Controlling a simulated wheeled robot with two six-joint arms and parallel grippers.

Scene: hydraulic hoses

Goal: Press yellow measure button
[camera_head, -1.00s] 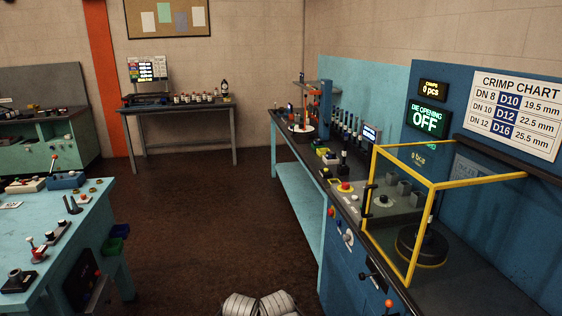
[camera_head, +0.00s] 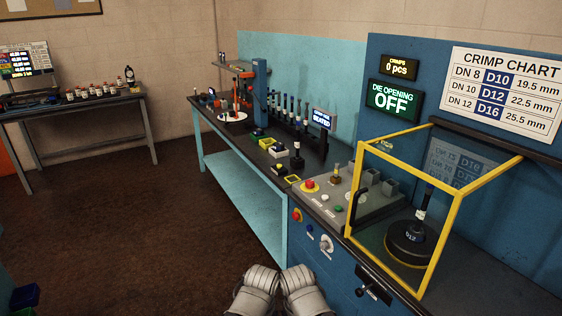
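A small yellow button-like piece (camera_head: 266,142) sits on the long workbench (camera_head: 228,150), left of the caged machine. It is too small to read any label. A yellow-edged square (camera_head: 292,179) lies nearer on the same bench. I cannot tell which, if either, is the measure button. A lit display (camera_head: 322,120) stands behind them. Two grey rounded parts of my arms show at the bottom centre, below and in front of the bench and apart from it. No gripper fingers show.
A yellow-framed cage (camera_head: 447,238) encloses a black die on the right bench. A red button (camera_head: 310,186) and a green button (camera_head: 339,210) are on the panel beside it. A back table (camera_head: 75,109) holds bottles. The brown floor (camera_head: 130,220) at left is clear.

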